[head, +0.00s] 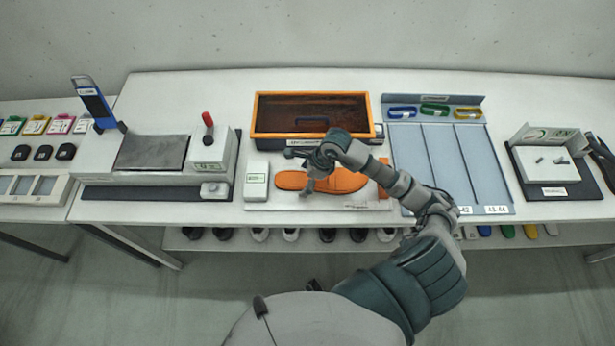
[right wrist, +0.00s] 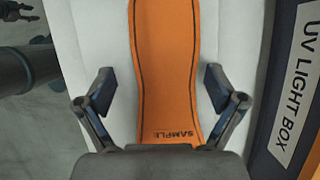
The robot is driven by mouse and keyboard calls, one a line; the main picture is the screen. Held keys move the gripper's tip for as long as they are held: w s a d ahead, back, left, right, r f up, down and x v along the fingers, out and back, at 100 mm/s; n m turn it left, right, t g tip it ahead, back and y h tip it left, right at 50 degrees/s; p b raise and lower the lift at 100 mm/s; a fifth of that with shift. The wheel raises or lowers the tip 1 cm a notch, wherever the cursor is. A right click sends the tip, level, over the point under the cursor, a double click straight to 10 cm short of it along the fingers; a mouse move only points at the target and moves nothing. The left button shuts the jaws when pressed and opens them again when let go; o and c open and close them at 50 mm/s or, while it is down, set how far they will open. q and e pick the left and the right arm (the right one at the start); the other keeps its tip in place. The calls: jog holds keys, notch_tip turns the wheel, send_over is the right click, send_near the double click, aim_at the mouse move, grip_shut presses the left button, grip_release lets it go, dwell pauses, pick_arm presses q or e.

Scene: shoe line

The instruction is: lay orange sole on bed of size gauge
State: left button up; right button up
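The orange sole (head: 342,181) lies flat on the pale bed of the size gauge (head: 325,203), between a white block at its left end and an orange piece at its right. In the right wrist view the sole (right wrist: 166,50) has a dark outline and the word SAMPLE near its end. My right gripper (head: 308,184) is over the left part of the sole. The right wrist view shows its two fingers (right wrist: 158,90) spread wide, one on each side of the sole, with gaps between. It holds nothing. My left gripper is not in view.
Behind the gauge stands an orange-rimmed box (head: 311,97), labelled UV LIGHT BOX in the right wrist view (right wrist: 295,85). A press-like device (head: 152,153) is at left. Shoes line a shelf below.

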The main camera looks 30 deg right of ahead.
jog(key=shift+a+r, duration=0.1)
jog(key=shift+a, duration=0.35)
jog(key=v, duration=0.3)
jog(key=d+v, duration=0.1)
jog(key=v, duration=0.2)
jog(key=shift+d+r, duration=0.15)
jog(key=shift+d, duration=0.05)
jog(key=shift+s+r, duration=0.2)
jog(key=shift+r, duration=0.7)
jog(key=shift+s+r, duration=0.2)
jog(key=shift+r, duration=0.7)
jog(key=shift+s+r, duration=0.2)
jog(key=shift+r, duration=0.7)
